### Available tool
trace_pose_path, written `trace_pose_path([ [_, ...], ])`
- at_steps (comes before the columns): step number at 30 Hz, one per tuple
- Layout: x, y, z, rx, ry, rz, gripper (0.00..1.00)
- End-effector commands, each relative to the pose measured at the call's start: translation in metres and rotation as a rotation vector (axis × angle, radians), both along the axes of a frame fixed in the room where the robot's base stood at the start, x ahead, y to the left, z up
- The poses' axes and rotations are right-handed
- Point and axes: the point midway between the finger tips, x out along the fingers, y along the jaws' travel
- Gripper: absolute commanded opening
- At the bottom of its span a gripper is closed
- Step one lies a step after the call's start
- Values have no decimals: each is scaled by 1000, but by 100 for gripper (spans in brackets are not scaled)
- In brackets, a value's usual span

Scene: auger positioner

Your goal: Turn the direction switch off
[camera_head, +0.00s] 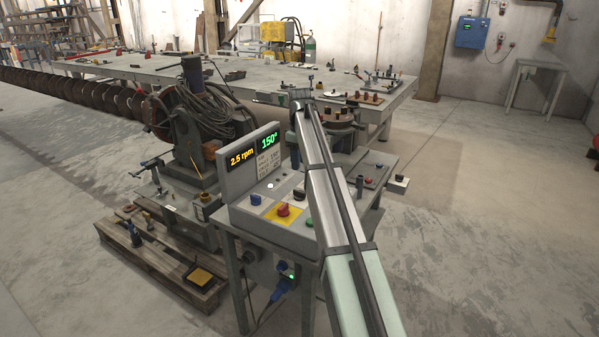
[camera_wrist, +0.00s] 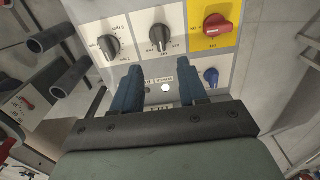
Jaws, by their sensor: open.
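The control panel carries several rotary switches. In the wrist view two black knobs on white plates, a left one (camera_wrist: 109,47) and a middle one (camera_wrist: 160,37), sit beyond my fingertips. Their small labels are too blurred for me to tell surely which is the direction switch. A red knob (camera_wrist: 217,25) sits on a yellow plate at right, and a blue knob (camera_wrist: 211,77) lies right of my fingers. My gripper (camera_wrist: 157,72) is open, its blue fingers apart and holding nothing, pointing toward the middle black knob. A lit white lamp (camera_wrist: 166,88) shows between them.
In the head view the display (camera_head: 252,154) reads 2.5 rpm and 150°. My arm crosses the right part of the console (camera_head: 240,222). The machine with coiled cables (camera_head: 195,120) stands behind left, and a long table (camera_head: 140,70) lies behind. Floor at right is clear.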

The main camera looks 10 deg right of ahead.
Motion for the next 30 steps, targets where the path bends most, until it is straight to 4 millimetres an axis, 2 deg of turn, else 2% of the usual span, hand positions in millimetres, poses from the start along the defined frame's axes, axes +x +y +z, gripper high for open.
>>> trace_pose_path([
  [3, 1, 0, 12, 0, -1, 0, 43],
  [7, 0, 0, 19, 0, 0, 0, 43],
  [20, 0, -4, 18, -1, -4, -8, 43],
  [23, 2, -25, 10, -10, -24, -49, 43],
  [25, 5, -50, 0, -20, -52, -100, 43],
  [29, 7, -119, -24, -51, -130, -235, 43],
  [30, 7, -142, -32, -61, -156, -279, 43],
])
